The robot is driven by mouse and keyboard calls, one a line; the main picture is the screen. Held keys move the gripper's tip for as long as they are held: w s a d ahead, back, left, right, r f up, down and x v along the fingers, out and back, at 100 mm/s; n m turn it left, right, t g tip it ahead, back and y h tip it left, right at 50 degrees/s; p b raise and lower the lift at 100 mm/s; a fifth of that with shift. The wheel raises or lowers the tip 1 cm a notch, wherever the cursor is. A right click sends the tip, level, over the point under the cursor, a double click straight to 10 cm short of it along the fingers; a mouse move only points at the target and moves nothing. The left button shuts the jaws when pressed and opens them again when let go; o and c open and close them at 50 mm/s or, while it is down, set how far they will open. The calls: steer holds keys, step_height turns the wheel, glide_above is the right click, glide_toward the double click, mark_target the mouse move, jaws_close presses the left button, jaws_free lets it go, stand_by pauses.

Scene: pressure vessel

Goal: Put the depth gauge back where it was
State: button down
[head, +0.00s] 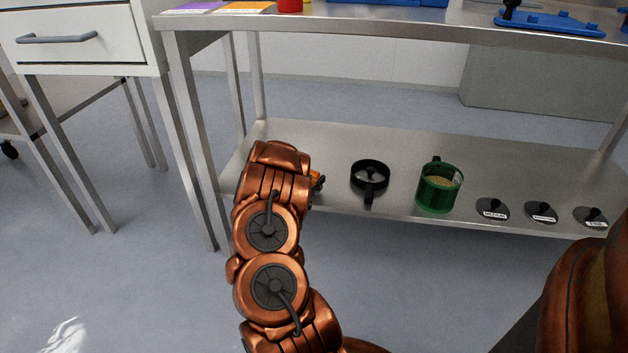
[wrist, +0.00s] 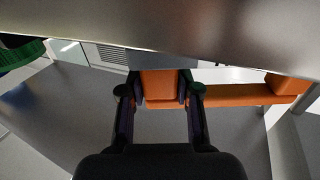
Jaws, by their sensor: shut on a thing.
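An orange depth gauge (wrist: 162,88) shows in the wrist view, a block with a long bar reaching right. My gripper (wrist: 158,95) has one dark finger on each side of the block and is shut on it. In the head view my copper arm hides most of the gripper, and only a small orange piece (head: 315,176) shows past the arm's right edge, over the left end of the steel lower shelf (head: 330,143). I cannot tell whether the gauge touches the shelf.
On the shelf, right of my arm, stand a black ring-shaped holder (head: 369,178), a green cup (head: 438,188) with tan contents, and several black knobbed discs (head: 541,212). Table legs (head: 190,140) stand close left of the arm. The bench top (head: 400,20) overhangs the shelf.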

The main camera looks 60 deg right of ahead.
steer(key=shift+f, duration=0.8)
stand_by(0.5)
steer(key=c, duration=0.7)
jaws_free()
steer(key=shift+c, duration=0.2)
steer(key=shift+a, duration=0.1)
steer(key=a, duration=1.1)
steer(key=shift+w+a, duration=0.2)
steer(key=shift+a, duration=0.2)
steer(key=shift+w, duration=0.1)
